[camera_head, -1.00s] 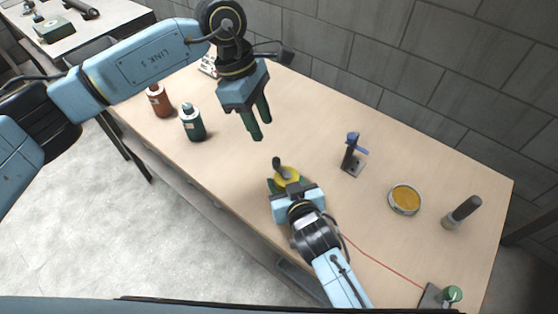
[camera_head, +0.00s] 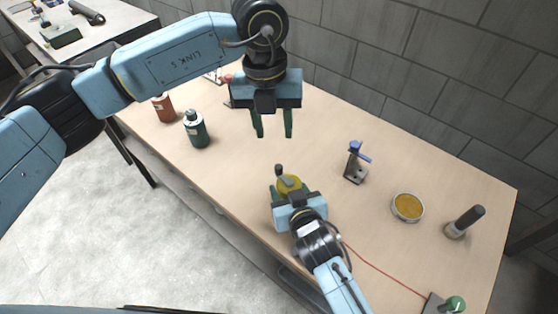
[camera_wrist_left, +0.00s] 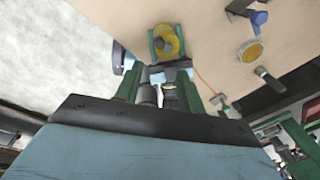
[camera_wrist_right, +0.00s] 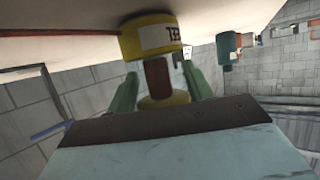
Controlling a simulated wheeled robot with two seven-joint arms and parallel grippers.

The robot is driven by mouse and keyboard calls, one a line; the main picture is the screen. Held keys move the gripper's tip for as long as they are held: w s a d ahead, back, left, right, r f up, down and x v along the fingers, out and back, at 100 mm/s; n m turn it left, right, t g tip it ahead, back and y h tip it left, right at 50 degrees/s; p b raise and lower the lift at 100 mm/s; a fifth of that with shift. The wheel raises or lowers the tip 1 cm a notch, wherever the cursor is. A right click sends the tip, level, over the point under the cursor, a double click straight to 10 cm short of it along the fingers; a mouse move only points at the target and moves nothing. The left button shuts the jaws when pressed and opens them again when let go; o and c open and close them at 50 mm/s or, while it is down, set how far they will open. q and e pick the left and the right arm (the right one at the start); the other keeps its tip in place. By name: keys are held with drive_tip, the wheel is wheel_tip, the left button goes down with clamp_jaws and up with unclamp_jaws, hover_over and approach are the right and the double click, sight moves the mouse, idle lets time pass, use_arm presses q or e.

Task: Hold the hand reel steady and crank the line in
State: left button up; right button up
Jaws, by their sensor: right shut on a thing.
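The yellow hand reel (camera_head: 289,183) is off the front part of the table, with its dark crank knob (camera_head: 280,171) on the far side. My right gripper (camera_head: 290,190) is shut on the reel. In the right wrist view the reel (camera_wrist_right: 150,38) shows a white label, and a brown part sits between the green fingers. A thin red line (camera_head: 380,269) runs from near the reel to a green-topped piece (camera_head: 455,304) at lower right. My left gripper (camera_head: 272,134) is open and empty above the table, beyond the reel. The left wrist view also shows the reel (camera_wrist_left: 168,42).
A green bottle (camera_head: 196,130) and a red bottle (camera_head: 163,107) stand to the left. A grey block wall backs the table.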

sight(279, 166)
use_arm(q)
drive_tip(key=f+n, duration=0.7)
drive_tip(key=d+f+n+y, duration=0.1)
drive_tip(key=f+n, duration=0.3)
drive_tip(key=shift+s+t, duration=0.3)
drive_tip(key=shift+t, duration=0.1)
idle(0.3)
drive_tip(key=shift+r, duration=0.1)
clamp_jaws()
